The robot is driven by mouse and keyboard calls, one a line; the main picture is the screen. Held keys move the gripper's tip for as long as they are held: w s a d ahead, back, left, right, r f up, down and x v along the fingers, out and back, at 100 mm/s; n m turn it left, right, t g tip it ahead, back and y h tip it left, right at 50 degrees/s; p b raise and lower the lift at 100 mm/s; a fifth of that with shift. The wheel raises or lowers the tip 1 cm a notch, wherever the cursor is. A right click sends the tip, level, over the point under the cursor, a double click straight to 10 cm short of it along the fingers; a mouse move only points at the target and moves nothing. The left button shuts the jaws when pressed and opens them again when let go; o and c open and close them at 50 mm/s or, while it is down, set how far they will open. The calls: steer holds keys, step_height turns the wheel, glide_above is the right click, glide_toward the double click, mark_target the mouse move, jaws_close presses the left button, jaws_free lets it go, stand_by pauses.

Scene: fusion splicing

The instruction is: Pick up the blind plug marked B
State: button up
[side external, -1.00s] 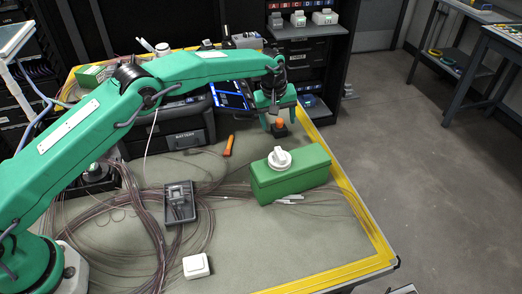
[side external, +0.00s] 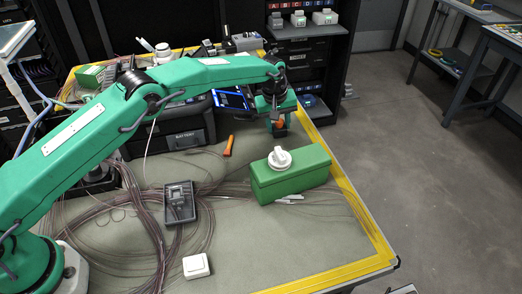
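A small piece with an orange top and dark base (side external: 280,124) stands at the far right of the bench; I cannot read a letter on it, so I cannot tell whether it is the blind plug marked B. My gripper (side external: 279,122) points down over this piece, with its fingers around or just beside the orange top. The fingers partly hide the piece, and I cannot see whether they touch it.
A green box (side external: 300,182) with a white knob (side external: 279,159) stands nearer on the bench. An orange-handled tool (side external: 229,146), a dark tray (side external: 180,204), loose fibre coils and a white switch (side external: 196,266) lie around.

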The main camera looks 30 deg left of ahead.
steer(key=shift+r, duration=0.1)
stand_by(0.4)
steer(key=shift+r, duration=1.35)
steer(key=shift+s+d+r, duration=0.2)
steer(key=shift+r, duration=0.6)
steer(key=s+d+r, duration=0.4)
steer(key=s+d, duration=0.1)
steer(key=s+d+r, duration=0.2)
steer(key=s, duration=0.1)
steer(key=shift+s+d+r, duration=0.15)
steer(key=shift+d+r, duration=0.1)
steer(key=shift+c, duration=0.3)
steer(key=shift+r, duration=0.1)
